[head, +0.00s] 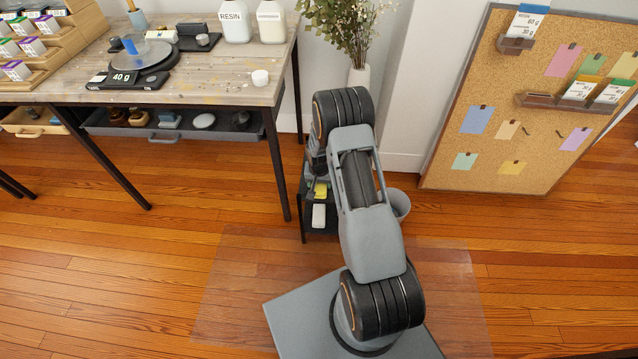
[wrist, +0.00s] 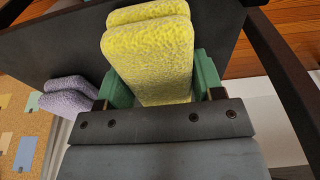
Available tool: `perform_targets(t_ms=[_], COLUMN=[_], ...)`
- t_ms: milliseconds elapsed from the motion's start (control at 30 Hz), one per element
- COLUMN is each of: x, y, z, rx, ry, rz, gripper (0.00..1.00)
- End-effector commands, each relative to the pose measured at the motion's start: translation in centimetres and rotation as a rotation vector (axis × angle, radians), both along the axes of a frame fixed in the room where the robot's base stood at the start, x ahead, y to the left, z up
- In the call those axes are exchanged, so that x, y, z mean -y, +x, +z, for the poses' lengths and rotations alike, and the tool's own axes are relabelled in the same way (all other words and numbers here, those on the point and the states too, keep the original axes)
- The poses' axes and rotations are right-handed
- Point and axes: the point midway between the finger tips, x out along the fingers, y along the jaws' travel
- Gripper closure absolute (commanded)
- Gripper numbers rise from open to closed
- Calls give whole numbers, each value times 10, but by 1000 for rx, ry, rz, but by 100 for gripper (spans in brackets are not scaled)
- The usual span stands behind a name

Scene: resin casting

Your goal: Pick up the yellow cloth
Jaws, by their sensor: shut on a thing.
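The yellow cloth (wrist: 152,55) is thick, fuzzy and folded into two layers. In the wrist view it sits between the green fingers of my gripper (wrist: 158,84), which is shut on it. The cloth's lower end is hidden behind the dark gripper body. In the head view a small patch of the yellow cloth (head: 320,188) shows at the dark stand beside my arm. My arm hides most of the gripper there.
A lavender folded cloth (wrist: 66,98) lies left of the gripper in the wrist view. The dark stand (head: 322,238) also holds a white object (head: 318,216). A workbench (head: 205,88) stands to its left, a grey bin (head: 401,204) to its right, and a corkboard (head: 540,110) farther right.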

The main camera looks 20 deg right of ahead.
Motion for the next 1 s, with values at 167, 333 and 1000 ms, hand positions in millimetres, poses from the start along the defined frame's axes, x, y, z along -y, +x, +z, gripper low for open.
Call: perform_targets(t_ms=[167, 333, 1000], x=[0, 0, 19], y=[0, 1, -117], z=[10, 35, 122], rx=[1, 3, 0], ry=[0, -1, 0], rz=[0, 0, -2], gripper=[62, 62, 62])
